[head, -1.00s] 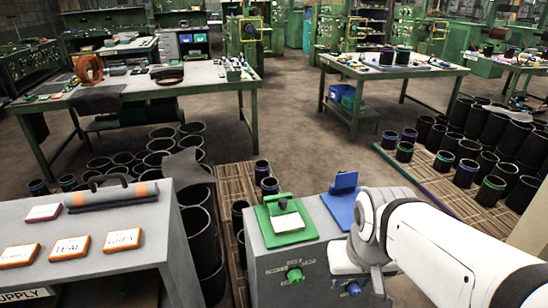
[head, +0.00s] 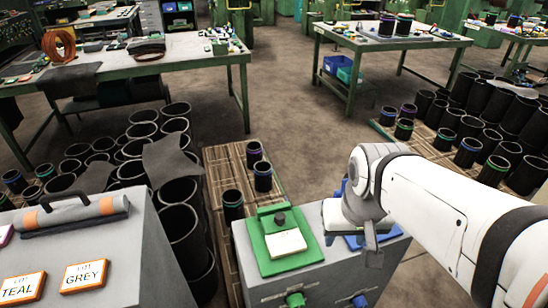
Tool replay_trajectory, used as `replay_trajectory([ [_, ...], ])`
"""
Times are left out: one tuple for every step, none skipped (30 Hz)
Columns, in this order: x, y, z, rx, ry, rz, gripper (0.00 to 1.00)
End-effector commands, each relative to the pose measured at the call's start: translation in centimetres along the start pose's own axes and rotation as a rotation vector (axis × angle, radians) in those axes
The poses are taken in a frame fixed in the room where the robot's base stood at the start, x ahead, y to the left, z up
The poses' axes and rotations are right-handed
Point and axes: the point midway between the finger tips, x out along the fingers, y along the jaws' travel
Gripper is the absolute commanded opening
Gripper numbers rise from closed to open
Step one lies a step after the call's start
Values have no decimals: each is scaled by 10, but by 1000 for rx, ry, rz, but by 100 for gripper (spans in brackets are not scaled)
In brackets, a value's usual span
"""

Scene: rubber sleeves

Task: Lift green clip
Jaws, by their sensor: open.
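A green clip (head: 267,262) lies on top of the grey cabinet (head: 240,272), left of my arm. It has a flat green plate, a raised green back part with a dark knob, and a white card on it. A blue clip (head: 357,243) lies to its right, mostly hidden behind my gripper. My gripper (head: 356,238) hangs at the end of the white arm, above the blue clip and right of the green clip, apart from the green one. It is open, and its fingers are only partly visible. I see nothing held in it.
A grey supply unit (head: 120,262) with label blocks and a grey roll stands at left. Black sleeves (head: 180,205) crowd the floor between. Banded sleeves stand on a wooden pallet (head: 222,160) behind the cabinet. Green workbenches (head: 170,75) stand farther back, with bare floor between them.

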Motion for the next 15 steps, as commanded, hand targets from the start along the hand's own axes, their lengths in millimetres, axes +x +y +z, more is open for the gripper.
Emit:
replay_trajectory([
  [6,-2,-8,23,-8,-2,46],
  [8,-4,-14,44,-18,-4,46],
  [9,-10,-23,74,-31,-6,46],
  [10,-16,-31,99,-43,-8,46],
  [11,-23,-39,128,-57,-9,46],
  [12,-33,-50,168,-75,-8,46],
  [12,-41,-59,199,-89,-7,46],
  [12,-49,-66,229,-104,-4,46],
  [12,-60,-75,269,-123,2,46],
  [12,-68,-82,298,-135,6,46],
  [12,-76,-87,325,-147,11,46],
  [11,-86,-94,359,-161,19,46],
  [10,-92,-98,383,-171,25,46],
  [9,-98,-102,403,-179,30,46],
  [9,-105,-106,429,-188,38,46],
])
